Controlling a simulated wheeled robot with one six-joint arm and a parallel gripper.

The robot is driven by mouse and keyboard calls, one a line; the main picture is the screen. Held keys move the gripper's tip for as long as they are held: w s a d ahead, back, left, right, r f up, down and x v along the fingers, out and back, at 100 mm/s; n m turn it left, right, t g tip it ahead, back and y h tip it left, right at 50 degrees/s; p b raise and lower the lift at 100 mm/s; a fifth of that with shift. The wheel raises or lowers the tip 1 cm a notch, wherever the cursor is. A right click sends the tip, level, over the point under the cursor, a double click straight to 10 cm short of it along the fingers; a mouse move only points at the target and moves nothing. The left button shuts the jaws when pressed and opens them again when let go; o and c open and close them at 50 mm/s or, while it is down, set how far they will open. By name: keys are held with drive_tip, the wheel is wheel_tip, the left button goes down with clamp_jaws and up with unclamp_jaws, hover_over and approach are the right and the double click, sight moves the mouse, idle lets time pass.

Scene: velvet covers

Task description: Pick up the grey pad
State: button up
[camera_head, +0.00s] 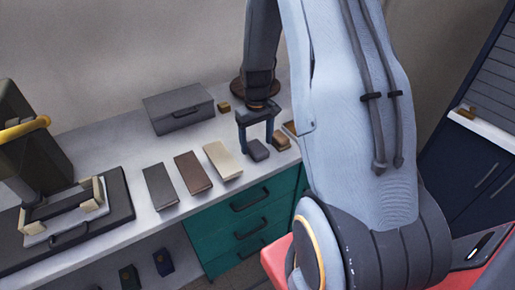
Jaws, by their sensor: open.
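The grey pad (257,150) is a small dark grey block with rounded edges. It lies on the light worktop (215,137), near its front edge. My gripper (256,146) points down over the pad with its two fingers spread, one on either side of it in the picture. Whether the fingers touch the pad or the worktop cannot be told. My arm hides part of the worktop to the right.
Right of the pad lie a brown block (281,143) and another piece partly behind my arm. Left are a cream block (222,161), a brown block (193,173) and a dark grey block (160,187). A grey case (179,109) stands behind. Green drawers (236,222) are below.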

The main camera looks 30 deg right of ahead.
sight(256, 147)
drive_tip(key=shift+f, duration=0.75)
drive_tip(key=c, duration=1.1)
drive_tip(key=shift+r, duration=0.1)
drive_tip(key=shift+c, duration=0.2)
wheel_tip(256, 147, up, 10)
drive_tip(key=b, duration=0.2)
drive_tip(key=o, duration=0.4)
drive_tip(key=c, duration=0.3)
